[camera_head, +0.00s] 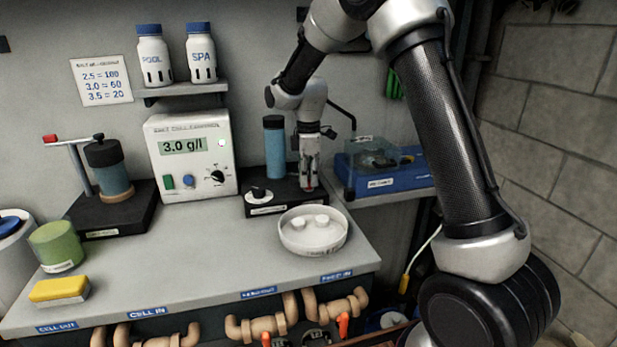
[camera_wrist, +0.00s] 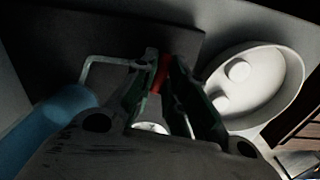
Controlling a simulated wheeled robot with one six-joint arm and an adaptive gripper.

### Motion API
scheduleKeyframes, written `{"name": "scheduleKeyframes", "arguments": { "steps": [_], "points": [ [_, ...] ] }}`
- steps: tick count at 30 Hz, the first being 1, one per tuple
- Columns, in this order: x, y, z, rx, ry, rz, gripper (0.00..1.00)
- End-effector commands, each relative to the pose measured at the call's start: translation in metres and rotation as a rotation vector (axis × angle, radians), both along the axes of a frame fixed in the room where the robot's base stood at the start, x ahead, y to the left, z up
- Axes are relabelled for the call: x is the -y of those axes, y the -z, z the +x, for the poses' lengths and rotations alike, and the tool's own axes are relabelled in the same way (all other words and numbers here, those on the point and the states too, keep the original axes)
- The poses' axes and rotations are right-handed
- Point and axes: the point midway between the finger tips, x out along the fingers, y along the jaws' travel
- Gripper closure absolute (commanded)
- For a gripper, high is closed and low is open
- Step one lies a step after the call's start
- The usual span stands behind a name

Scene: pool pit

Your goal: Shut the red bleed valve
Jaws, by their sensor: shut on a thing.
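The red bleed valve (camera_wrist: 161,74) shows in the wrist view as a small red piece between my fingertips. My gripper (camera_wrist: 158,82) is shut on it, one finger on each side. In the head view my gripper (camera_head: 309,184) points down at the black base (camera_head: 262,209) beside the blue cylinder (camera_head: 274,150). Only a speck of red shows at the fingertips there. The fingers hide most of the valve, so I cannot tell how far it is turned.
A white round dish (camera_head: 313,248) with white tablets stands close in front of my gripper. A blue tray with a clear cover (camera_head: 385,160) is to the right. The grey meter box (camera_head: 190,185) stands left.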

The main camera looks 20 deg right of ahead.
Motion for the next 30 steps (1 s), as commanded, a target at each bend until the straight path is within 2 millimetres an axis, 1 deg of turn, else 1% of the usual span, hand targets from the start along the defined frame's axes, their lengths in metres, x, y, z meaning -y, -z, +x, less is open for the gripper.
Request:
{"name": "scheduleKeyframes", "arguments": {
  "steps": [30],
  "points": [
    [0.0,-0.0008,0.0006,0.002,0.935,0.0,1.0]
  ]
}}
